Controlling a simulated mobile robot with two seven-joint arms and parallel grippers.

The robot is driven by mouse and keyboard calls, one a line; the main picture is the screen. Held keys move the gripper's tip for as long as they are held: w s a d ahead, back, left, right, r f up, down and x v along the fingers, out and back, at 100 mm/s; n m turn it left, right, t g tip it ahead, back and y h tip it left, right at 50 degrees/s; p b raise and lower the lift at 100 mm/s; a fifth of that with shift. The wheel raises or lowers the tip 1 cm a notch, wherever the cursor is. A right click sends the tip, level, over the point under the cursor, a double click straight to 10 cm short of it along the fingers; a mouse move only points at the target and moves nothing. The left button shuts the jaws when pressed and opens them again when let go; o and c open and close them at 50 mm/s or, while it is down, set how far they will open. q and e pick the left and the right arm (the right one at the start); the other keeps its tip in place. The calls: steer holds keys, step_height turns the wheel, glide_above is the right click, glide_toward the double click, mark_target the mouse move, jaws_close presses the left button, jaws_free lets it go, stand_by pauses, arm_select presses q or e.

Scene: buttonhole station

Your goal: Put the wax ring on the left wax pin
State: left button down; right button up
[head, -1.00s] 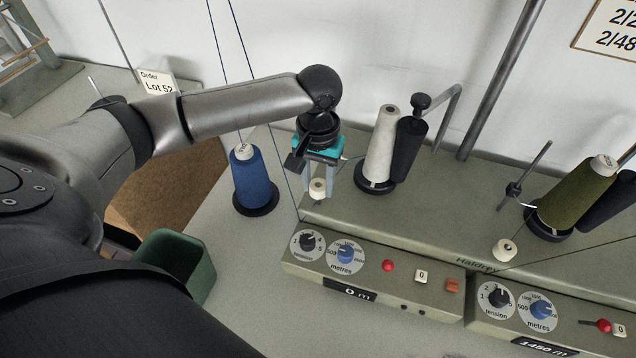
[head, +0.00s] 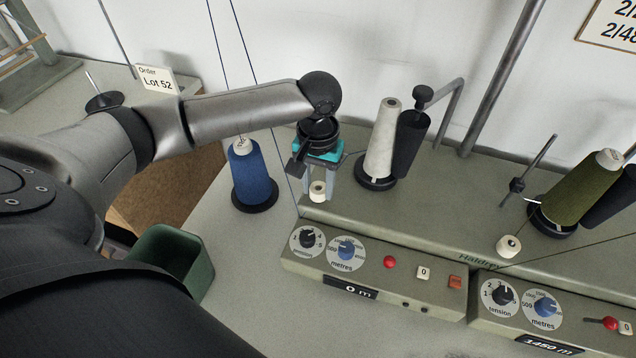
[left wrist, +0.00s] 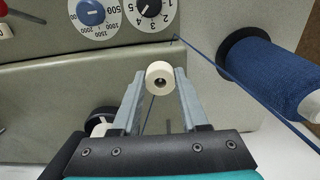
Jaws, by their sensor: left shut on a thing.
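The wax ring (head: 318,191) is a small cream ring with a central hole. My left gripper (head: 317,187) is shut on it, holding it at the fingertips, beside the left end of the left winding unit (head: 376,280). In the left wrist view the ring (left wrist: 160,76) sits between the grey fingertips, its hole facing the camera. I cannot make out the left wax pin clearly; the gripper and ring may hide it. A small dark point (left wrist: 175,39) with blue thread shows just past the ring, but I cannot tell what it is. My right gripper is not in view.
A blue yarn cone (head: 253,178) stands left of the gripper, its thread running close by. A white cone (head: 382,140) stands right of it. A similar cream ring (head: 508,246) is on the right unit. A green bin (head: 177,258) stands at lower left.

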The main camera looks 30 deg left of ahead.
arm_select(q)
steer(key=shift+f, duration=0.5)
steer(key=shift+c, duration=1.7)
jaws_free()
step_height(320, 180, up, 15)
steer(key=p, duration=0.4)
steer(key=shift+r, duration=0.15)
